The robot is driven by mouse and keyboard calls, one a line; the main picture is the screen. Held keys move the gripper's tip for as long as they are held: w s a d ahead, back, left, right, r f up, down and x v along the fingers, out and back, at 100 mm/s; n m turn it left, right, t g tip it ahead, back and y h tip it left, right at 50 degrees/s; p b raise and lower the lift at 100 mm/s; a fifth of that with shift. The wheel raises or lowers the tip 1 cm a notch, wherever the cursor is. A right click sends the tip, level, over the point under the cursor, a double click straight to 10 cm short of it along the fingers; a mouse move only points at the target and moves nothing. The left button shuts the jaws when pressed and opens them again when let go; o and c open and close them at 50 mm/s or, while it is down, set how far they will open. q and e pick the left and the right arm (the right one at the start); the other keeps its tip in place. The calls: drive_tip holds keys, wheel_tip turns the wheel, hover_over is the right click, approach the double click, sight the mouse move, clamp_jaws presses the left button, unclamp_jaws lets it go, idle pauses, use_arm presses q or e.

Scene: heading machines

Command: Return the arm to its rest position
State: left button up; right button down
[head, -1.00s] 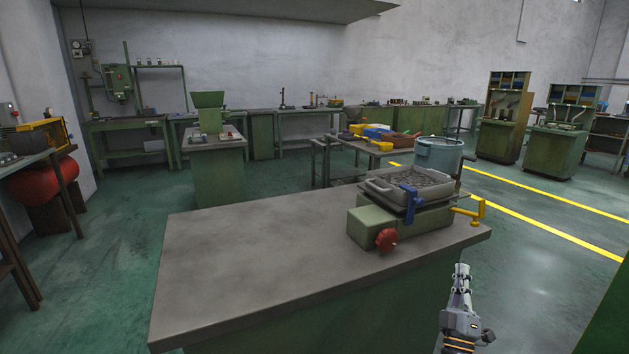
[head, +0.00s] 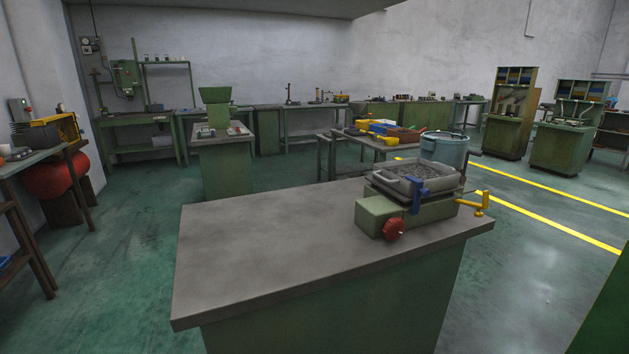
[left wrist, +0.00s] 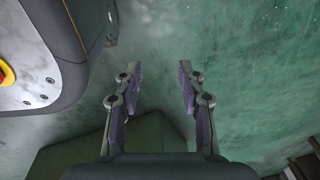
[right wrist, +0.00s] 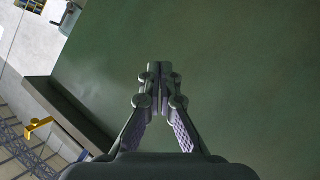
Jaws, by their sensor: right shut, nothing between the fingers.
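My right gripper (right wrist: 158,72) is shut with nothing between its fingers. In the right wrist view it is in front of a green panel, with the workbench edge and the yellow handle (right wrist: 38,127) to its left. My left gripper (left wrist: 160,72) is open and empty above the green floor, with part of my own body at the upper left of the left wrist view. Neither gripper shows in the head view now.
A workbench (head: 270,240) with a grey top stands ahead. Open floor (head: 110,260) lies to the left.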

drive_tip(key=s+a+f+m+g, duration=0.25)
drive_tip(key=s+f+g, duration=0.45)
drive_tip(key=s+f, duration=0.95)
drive_tip(key=s+f+m+g, duration=0.2)
drive_tip(key=s+f+g, duration=0.15)
drive_tip(key=s, duration=0.75)
drive_tip(key=s+f+m+g, duration=0.25)
drive_tip(key=s+f, duration=0.25)
drive_tip(key=s, duration=0.5)
use_arm(q)
drive_tip(key=s+r+p, duration=0.7)
drive_tip(key=r+p, duration=0.6)
drive_tip(key=p, duration=0.4)
drive_tip(key=shift+s+r, duration=0.2)
drive_tip(key=shift+r, duration=0.2)
use_arm(e)
drive_tip(key=s+r, duration=0.3)
drive_tip(key=r, duration=0.4)
drive_tip(key=s+r+n, duration=0.1)
drive_tip(key=s+r, duration=0.2)
drive_tip(key=r, duration=0.4)
drive_tip(key=shift+s+a+r, duration=0.2)
drive_tip(key=shift+s+a, duration=0.05)
drive_tip(key=shift+a, duration=0.05)
drive_tip(key=shift+w, duration=0.1)
